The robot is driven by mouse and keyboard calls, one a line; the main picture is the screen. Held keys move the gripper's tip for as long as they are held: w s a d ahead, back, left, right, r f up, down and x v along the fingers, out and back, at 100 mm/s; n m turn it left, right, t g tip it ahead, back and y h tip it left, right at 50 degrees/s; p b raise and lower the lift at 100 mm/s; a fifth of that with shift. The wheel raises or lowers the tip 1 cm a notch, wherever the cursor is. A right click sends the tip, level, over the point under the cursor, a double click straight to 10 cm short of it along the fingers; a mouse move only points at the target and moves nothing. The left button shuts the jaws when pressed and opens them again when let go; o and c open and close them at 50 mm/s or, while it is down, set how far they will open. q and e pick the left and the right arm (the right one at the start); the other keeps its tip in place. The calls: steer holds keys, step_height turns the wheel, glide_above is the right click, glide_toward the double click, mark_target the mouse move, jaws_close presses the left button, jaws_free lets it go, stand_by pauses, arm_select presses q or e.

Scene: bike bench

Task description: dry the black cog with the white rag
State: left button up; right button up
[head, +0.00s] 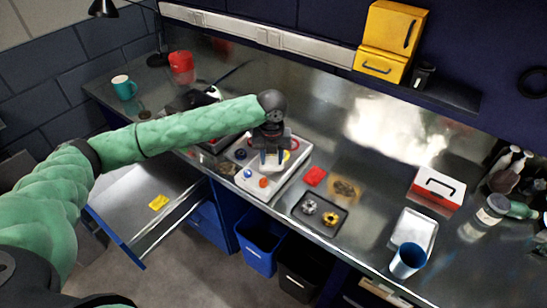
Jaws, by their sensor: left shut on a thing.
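My left gripper (272,157) points down over the pale board (258,188) on the bench, with its fingers shut on a small white thing that looks like the white rag (270,164). Its lower edge is hard to tell from the board. A dark, round, cog-like piece (227,168) lies at the left edge of the board; it may be the black cog, but it is too small to be sure. The gripper is to the right of it, apart from it. My right gripper is out of view.
A blue cup (408,261) stands at the front right. An open drawer (130,212) juts out left. The middle back of the bench is clear.

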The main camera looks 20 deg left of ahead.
arm_select(q)
steer(key=shift+w+a+p, duration=0.2)
steer(key=shift+w+a, duration=0.05)
steer(key=shift+a, duration=0.55)
steer(key=shift+w+a+p, duration=0.2)
steer(key=shift+w+a, duration=0.05)
steer(key=shift+a, duration=0.55)
steer(key=shift+p, duration=0.4)
stand_by(0.3)
steer(key=shift+d, duration=0.2)
steer(key=shift+s+d+r+p, duration=0.1)
steer(key=shift+s+d+p, duration=0.15)
steer(key=shift+d, duration=0.25)
steer(key=shift+s+d+f+p, duration=0.1)
steer(key=shift+d+p, duration=0.25)
steer(key=shift+d, duration=0.15)
steer(key=shift+s+d+r+p, duration=0.1)
steer(key=shift+s+d+p, duration=0.15)
steer(key=shift+d, duration=0.5)
steer(key=shift+a, duration=0.1)
steer(key=shift+w+a+p, duration=0.3)
steer(key=shift+a+p, duration=0.05)
steer(key=shift+a, duration=0.55)
steer(key=shift+w+a+p, duration=0.3)
steer(key=shift+a, duration=0.6)
steer(key=shift+p, duration=0.35)
